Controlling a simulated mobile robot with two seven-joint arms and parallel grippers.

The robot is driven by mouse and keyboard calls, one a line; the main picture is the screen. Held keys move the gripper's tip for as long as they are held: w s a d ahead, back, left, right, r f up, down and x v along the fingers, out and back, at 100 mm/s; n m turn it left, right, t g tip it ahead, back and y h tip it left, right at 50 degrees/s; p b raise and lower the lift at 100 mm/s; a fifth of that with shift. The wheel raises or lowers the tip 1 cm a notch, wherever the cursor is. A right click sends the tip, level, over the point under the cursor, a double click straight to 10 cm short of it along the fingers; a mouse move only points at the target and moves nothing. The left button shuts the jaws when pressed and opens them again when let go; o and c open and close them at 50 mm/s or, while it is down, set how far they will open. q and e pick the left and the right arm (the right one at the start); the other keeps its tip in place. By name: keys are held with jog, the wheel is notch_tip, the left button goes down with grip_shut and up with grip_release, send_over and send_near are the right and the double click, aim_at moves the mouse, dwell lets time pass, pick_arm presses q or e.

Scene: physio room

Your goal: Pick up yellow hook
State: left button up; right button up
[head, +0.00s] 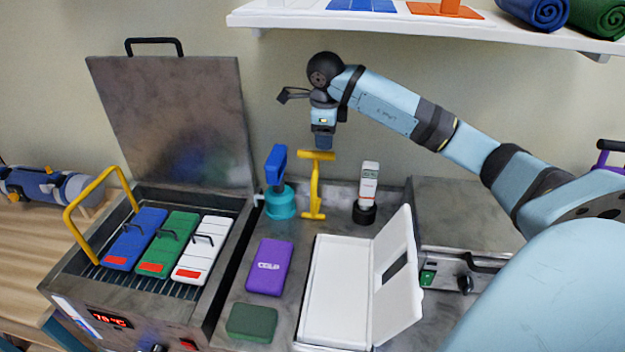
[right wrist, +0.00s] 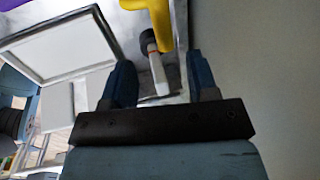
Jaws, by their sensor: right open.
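The yellow hook (head: 315,187) stands upright at the back of the grey counter, with a flat crossbar on top and a small foot. My right gripper (head: 323,143) points down just above its crossbar, open. In the head view I cannot tell whether the fingers touch it. In the right wrist view, part of a yellow thing, likely the hook (right wrist: 155,14), shows at the top edge, beyond the open fingers (right wrist: 162,78) and not between their tips.
A blue-handled teal tool (head: 281,203) stands left of the hook, a white device (head: 369,185) right. In front lie a purple pack (head: 270,267) and an open white case (head: 336,285). An open heater (head: 219,299) with a yellow handle is left; a shelf (head: 330,20) hangs above.

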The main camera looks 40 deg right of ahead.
aim_at(327, 153)
jog(key=f, duration=0.3)
jog(key=shift+w+d, duration=0.2)
jog(key=shift+w, duration=0.05)
jog(key=f, duration=0.1)
jog(key=d+f, duration=0.1)
jog(key=f, duration=0.1)
jog(key=f+p, duration=0.1)
jog(key=f, duration=0.1)
jog(key=shift+w+d, duration=0.15)
jog(key=shift+w, duration=0.1)
grip_shut()
